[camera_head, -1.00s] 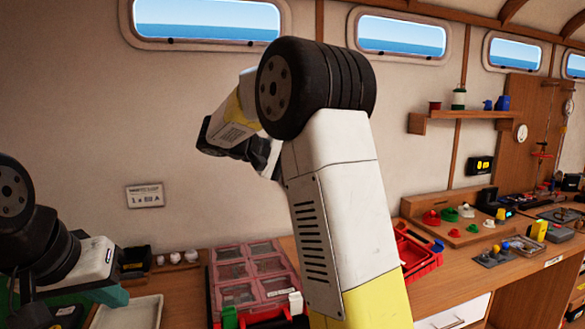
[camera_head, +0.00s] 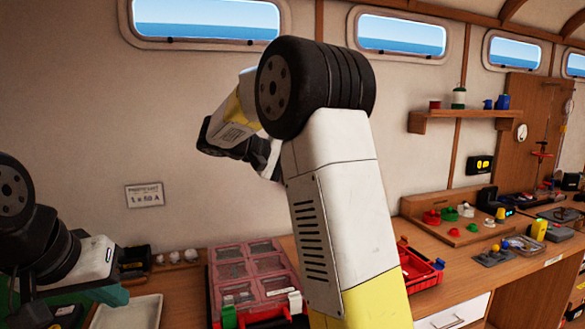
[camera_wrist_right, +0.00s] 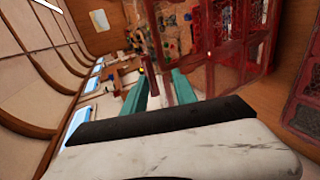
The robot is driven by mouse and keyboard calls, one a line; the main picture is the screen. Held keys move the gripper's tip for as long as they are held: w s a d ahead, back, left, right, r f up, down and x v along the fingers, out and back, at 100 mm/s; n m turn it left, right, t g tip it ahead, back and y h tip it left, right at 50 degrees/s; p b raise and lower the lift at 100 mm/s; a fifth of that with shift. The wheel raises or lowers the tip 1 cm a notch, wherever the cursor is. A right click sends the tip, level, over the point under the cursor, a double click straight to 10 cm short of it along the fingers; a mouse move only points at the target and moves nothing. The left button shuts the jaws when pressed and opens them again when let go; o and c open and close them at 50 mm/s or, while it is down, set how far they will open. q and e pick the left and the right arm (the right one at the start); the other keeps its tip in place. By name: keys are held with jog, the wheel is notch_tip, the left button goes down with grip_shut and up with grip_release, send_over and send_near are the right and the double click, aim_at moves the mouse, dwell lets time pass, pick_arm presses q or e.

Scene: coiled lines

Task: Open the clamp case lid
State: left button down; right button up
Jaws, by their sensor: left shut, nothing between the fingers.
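The case (camera_head: 213,285) with a pinkish-red framed lid and clear windows lies on the bench in the head view. Its lid looks down. A green catch (camera_head: 229,317) and a white catch (camera_head: 295,302) sit at its front edge, partly cut off or hidden by my right arm. My left gripper (camera_head: 112,296) is shut and empty, low at the left, apart from the case. My right gripper (camera_wrist_right: 160,88) shows in the right wrist view with its teal fingers apart. Red see-through panels (camera_wrist_right: 284,25) lie beyond and beside them; contact is unclear. Its fingers are hidden in the head view.
My right arm covers the middle of the head view. A pale tray (camera_head: 128,312) lies left of the case. A red bin (camera_head: 424,272) stands to the right, then a wooden rack (camera_head: 415,210) with coloured parts. A wall shelf (camera_head: 465,115) is above.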

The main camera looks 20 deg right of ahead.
jog(key=a, duration=0.9)
jog(key=shift+s+f, duration=0.15)
jog(key=shift+s, duration=0.1)
dwell(0.6)
dwell(0.3)
jog(key=v, duration=0.7)
jog(key=shift+a, duration=0.35)
